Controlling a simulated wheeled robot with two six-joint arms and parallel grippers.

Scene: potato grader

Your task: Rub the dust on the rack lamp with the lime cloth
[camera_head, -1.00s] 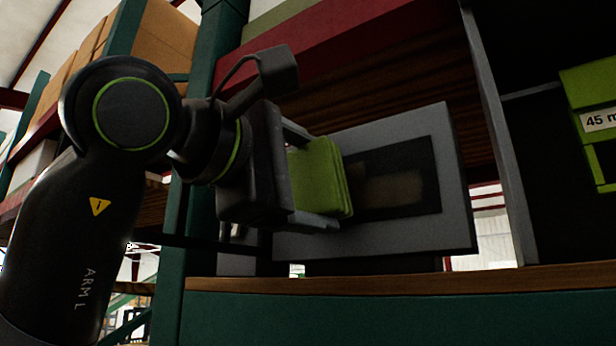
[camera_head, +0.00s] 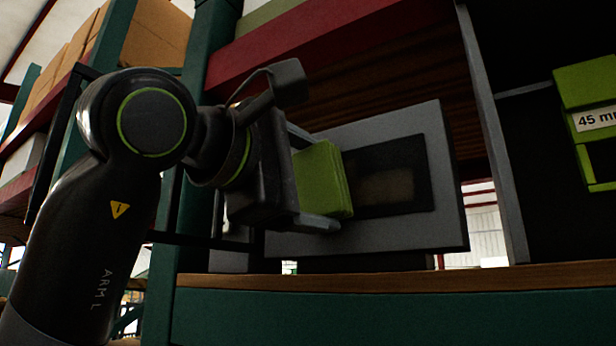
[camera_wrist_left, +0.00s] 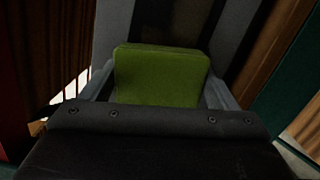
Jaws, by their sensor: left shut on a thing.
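The lime cloth (camera_head: 321,180) is a folded green pad held between the fingers of my left gripper (camera_head: 318,180). It also fills the middle of the left wrist view (camera_wrist_left: 160,76), with a grey finger on each side. The rack lamp (camera_head: 447,190) is a grey tilted panel with a dark rectangular face. A dull brownish patch of dust (camera_head: 388,187) shows on that dark face. The cloth is at the left edge of the dark face; I cannot tell whether it touches. My right gripper is not in view.
A green rack post (camera_head: 206,120) stands behind my left arm. A wooden shelf edge (camera_head: 400,277) over a green beam (camera_head: 400,315) runs below the lamp. A red beam (camera_head: 340,40) crosses above. A lime bin labelled 45 mm (camera_head: 585,88) stands at the right.

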